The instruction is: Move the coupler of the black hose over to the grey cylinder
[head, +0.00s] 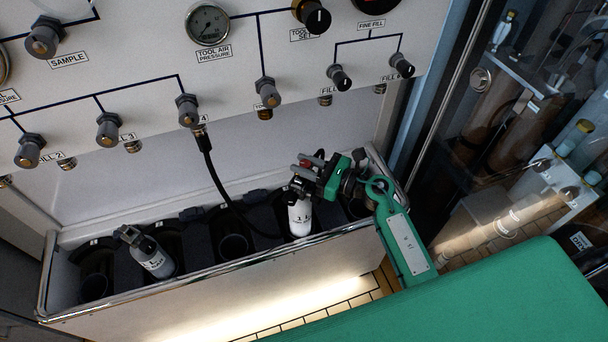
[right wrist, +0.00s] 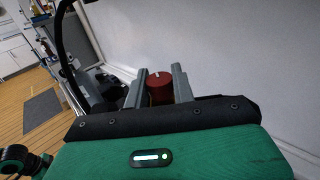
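The black hose (head: 212,170) hangs from the port under fill 4 and curves down into the trough. Its lower end passes out of sight near a pale upright cylinder (head: 300,217), so I cannot make out its coupler. A second, greyer cylinder (head: 152,258) with a black valve leans in a left slot. My right gripper (head: 300,170) is over the pale cylinder's top. In the right wrist view its fingers (right wrist: 160,88) are apart, with a red knob (right wrist: 160,92) between or just beyond them; contact is unclear. My left gripper is not in view.
The trough (head: 215,265) has a metal rim and several dark round slots, some empty. The white panel (head: 150,60) above carries knobs, ports and a gauge (head: 208,24). Clear tubes and bottles stand at right.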

